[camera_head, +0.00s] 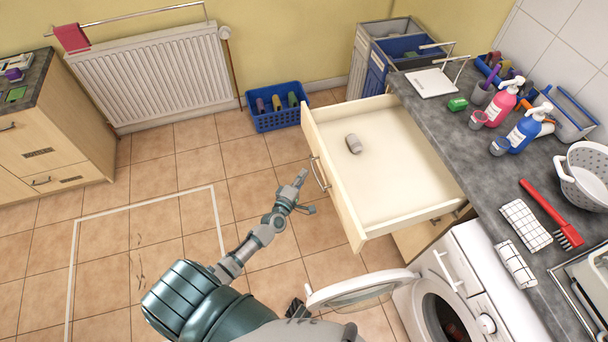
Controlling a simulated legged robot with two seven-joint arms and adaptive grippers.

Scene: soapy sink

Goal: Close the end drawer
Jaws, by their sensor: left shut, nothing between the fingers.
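The end drawer (400,190) is pulled far out from under the grey counter. Its pale wooden front faces left, with a metal handle (319,174) on it. A small grey-brown cylinder (353,144) lies inside on the drawer floor. My left gripper (301,176) is just left of the drawer front, close to the handle; I cannot tell whether it touches. Its fingers are shut and empty.
A white washing machine (468,285) stands below the drawer in the picture, its round door (362,290) swung open near my arm. A blue basket (276,107) sits on the floor by the radiator (157,75). Soap bottles and a colander (585,176) stand on the counter (463,148). The tiled floor at left is clear.

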